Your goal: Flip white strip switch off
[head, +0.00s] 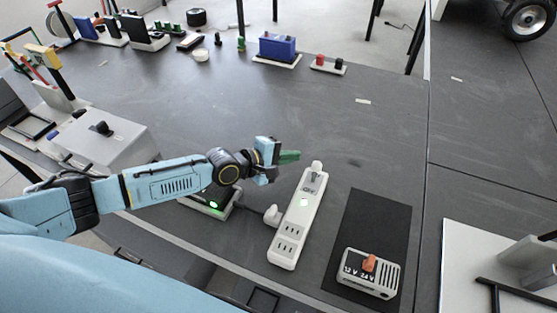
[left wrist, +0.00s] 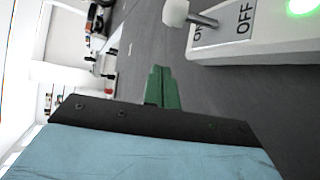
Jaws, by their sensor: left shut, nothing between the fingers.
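The white power strip (head: 287,230) lies on the dark table. Its toggle switch (head: 316,166) is at the far end, and a green light on the strip is lit. In the left wrist view, the strip (left wrist: 275,42) shows ON and OFF labels beside the lever with a white ball tip (left wrist: 176,13). The lever sticks out on the ON side, away from the OFF label. My left gripper (head: 290,156) has green fingertips, is shut and empty, and is just left of the switch, apart from it. The fingertips (left wrist: 162,88) also show in the left wrist view. My right gripper is out of view.
A grey box with an orange switch (head: 369,264) stands on a black mat (head: 378,215) right of the strip. A white plug (head: 271,215) is beside the strip's left side. A blue box (head: 277,46) and other devices line the far edge. The table's middle is clear.

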